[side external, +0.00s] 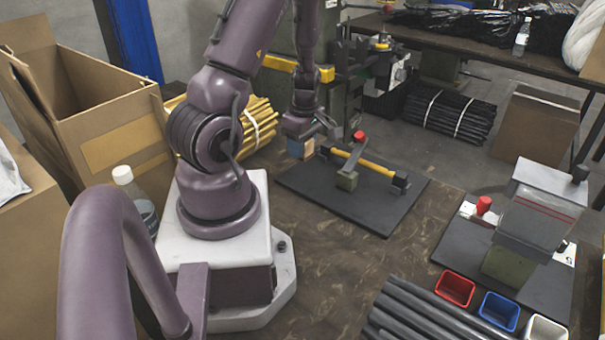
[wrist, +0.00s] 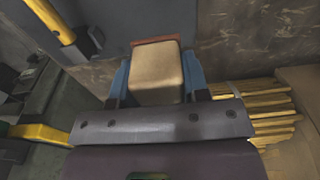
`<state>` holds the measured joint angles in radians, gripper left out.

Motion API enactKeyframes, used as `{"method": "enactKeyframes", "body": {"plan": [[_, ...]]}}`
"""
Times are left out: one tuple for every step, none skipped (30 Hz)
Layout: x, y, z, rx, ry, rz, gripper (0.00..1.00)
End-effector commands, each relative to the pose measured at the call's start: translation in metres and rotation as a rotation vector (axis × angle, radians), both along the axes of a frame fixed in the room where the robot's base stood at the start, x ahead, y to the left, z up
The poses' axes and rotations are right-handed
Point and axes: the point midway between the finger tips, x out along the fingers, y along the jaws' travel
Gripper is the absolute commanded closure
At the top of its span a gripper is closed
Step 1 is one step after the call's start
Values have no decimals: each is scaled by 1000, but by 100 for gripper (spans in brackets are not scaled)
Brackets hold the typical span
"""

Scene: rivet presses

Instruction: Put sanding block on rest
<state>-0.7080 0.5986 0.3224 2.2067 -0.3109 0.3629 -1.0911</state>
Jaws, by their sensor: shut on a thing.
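My gripper (side external: 302,143) is shut on the sanding block (side external: 308,149), a tan block with a reddish-brown edge. In the wrist view the block (wrist: 156,76) sits between the two blue fingers of my gripper (wrist: 157,70). In the side view the block is small and partly covered by a finger, near the far left corner of a dark mat (side external: 340,213). I cannot tell whether it touches anything below. I cannot tell for sure which thing is the rest.
A second press (side external: 535,215) stands at right, near red (side external: 455,289) and blue (side external: 499,311) bins. Yellow rods (side external: 262,125) lie behind my arm.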

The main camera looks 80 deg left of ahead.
Motion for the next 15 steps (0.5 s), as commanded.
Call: {"method": "enactKeyframes", "body": {"plan": [[-1, -1, -10, -5, 3, 4, 96], [-1, -1, -15, -5, 3, 4, 96], [-1, -1, -20, -3, 3, 3, 96], [-1, 0, -24, -3, 3, 2, 96], [-1, -1, -26, -3, 3, 1, 96], [-1, -1, -30, -3, 3, 1, 96], [-1, 0, -33, -3, 3, 1, 96], [-1, -1, -36, -3, 3, 1, 96], [-1, -1, -42, -5, 2, 0, 96], [-1, -1, -46, -4, 2, 0, 96], [-1, -1, -51, -4, 3, 0, 96], [-1, -1, -56, -4, 2, -1, 96], [0, -1, -60, -4, 2, -1, 96], [-1, -1, -62, -4, 2, -1, 96], [0, -1, -65, -2, 1, -1, 96]]}}
